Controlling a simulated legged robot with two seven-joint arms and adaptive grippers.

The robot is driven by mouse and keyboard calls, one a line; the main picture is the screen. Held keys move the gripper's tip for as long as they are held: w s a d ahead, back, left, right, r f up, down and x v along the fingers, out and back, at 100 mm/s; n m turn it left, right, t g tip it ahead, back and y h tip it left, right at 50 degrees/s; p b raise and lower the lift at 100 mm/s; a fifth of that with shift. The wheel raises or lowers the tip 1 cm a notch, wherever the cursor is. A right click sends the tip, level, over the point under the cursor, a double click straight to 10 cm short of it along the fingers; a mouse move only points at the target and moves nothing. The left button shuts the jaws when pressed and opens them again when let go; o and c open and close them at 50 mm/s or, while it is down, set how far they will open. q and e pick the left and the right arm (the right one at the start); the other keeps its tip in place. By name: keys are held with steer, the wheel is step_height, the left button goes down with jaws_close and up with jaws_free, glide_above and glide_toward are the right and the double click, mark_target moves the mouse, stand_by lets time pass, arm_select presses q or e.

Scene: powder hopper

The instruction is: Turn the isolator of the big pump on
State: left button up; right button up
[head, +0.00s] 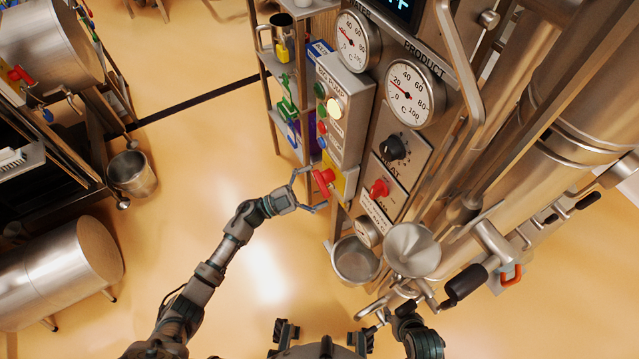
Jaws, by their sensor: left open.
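The big pump's grey control box (345,112) hangs on the left side of the machine, with a column of coloured buttons. At its lower end is a red isolator knob (324,179) on a yellow plate (339,182). My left gripper (317,188) is open, its two fingers spread on either side of the red knob from the left. I cannot tell whether they touch it. My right gripper (371,317) is low in the picture, near the machine's lower pipework and away from the box. Its fingers are too small and cluttered to read.
A second red knob (379,188) and a black heat dial (393,149) sit on the panel to the right. A steel pot (355,259) and funnel (412,248) are below. A shelf rack (270,75) stands behind the box.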

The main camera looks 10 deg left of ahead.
arm_select(q)
steer(key=v, duration=1.1)
steer(key=shift+f, duration=0.2)
steer(key=shift+c, duration=0.3)
